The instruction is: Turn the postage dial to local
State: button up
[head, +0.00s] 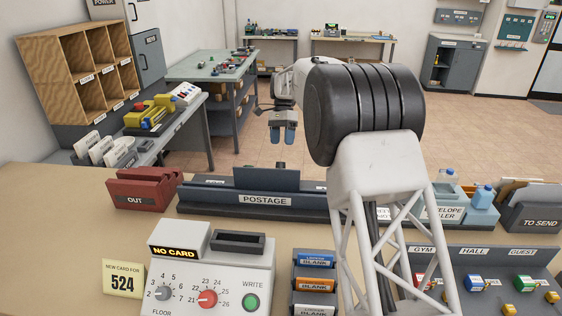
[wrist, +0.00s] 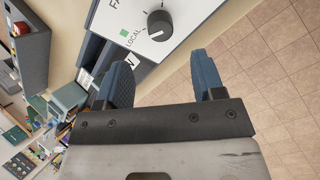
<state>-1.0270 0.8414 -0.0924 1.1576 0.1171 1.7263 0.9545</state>
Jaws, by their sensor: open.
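A dark round dial (wrist: 160,23) sits on a white panel (wrist: 190,12) at the top of the wrist view. The word LOCAL and a green square (wrist: 124,33) are printed to its left. A pale mark shows on the dial's lower side; I cannot tell exactly where it points. My gripper (wrist: 163,78) is open and empty, its blue fingers apart and short of the dial. In the head view my gripper (head: 283,138) hangs beyond the long dark POSTAGE unit (head: 265,201). The dial cannot be made out in the head view.
On the near counter stand a red OUT tray (head: 140,190), a NO CARD machine (head: 225,275) with its own dials, and blank card holders (head: 315,283). A GYM, HALL and GUEST board (head: 485,262) is at right. Open tiled floor (head: 320,110) lies beyond the counter.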

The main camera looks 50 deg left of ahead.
aim_at(281, 165)
jog(key=shift+f, duration=0.15)
jog(key=shift+x, duration=3.8)
jog(key=c, duration=0.9)
